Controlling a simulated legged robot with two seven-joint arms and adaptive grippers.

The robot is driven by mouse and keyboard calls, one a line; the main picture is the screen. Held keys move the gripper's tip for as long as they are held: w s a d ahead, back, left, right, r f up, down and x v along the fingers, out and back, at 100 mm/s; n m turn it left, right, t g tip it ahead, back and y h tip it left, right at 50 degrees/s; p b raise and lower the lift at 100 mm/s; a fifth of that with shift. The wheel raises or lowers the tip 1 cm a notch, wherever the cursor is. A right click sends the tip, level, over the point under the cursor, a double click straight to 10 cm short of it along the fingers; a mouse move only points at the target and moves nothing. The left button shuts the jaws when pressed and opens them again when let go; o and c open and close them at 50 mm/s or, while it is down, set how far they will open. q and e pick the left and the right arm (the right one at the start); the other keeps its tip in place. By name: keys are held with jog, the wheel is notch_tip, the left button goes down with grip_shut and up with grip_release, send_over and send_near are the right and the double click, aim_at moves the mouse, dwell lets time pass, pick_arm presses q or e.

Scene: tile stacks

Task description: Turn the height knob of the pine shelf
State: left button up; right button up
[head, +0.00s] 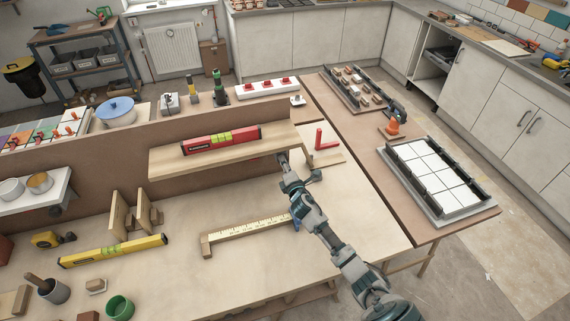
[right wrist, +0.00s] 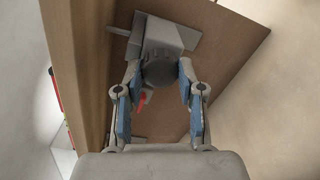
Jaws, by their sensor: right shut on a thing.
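The pine shelf (head: 270,148) is a pale board on the brown upright panel, with a red spirit level (head: 220,139) lying on it. My right gripper (head: 284,163) is at the shelf's right end, just below the board. In the right wrist view, its blue-padded fingers (right wrist: 160,76) are closed on both sides of the dark grey round height knob (right wrist: 158,70). The knob sits on a light grey bracket (right wrist: 160,36) against the brown panel. A small red part shows between the fingers below the knob. In the head view the knob is hidden by the gripper. My left gripper is not in view.
A wooden ruler (head: 245,230) lies on the bench left of my right forearm. A red square (head: 320,139) stands right of the gripper. A yellow level (head: 113,250) and wooden uprights (head: 118,215) are at the left. The bench front between is mostly clear.

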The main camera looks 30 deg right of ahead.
jog(key=shift+f+m+y+p, duration=0.2)
jog(key=shift+m+p, duration=0.6)
jog(key=shift+m, duration=2.75)
jog(key=shift+f+m+y+p, duration=0.15)
jog(key=shift+m+p, duration=0.65)
jog(key=shift+m, duration=2.75)
jog(key=shift+r, duration=0.1)
jog(key=o, duration=1.1)
jog(key=shift+o, duration=0.3)
jog(key=shift+w+d, duration=0.1)
jog(key=shift+w, duration=0.05)
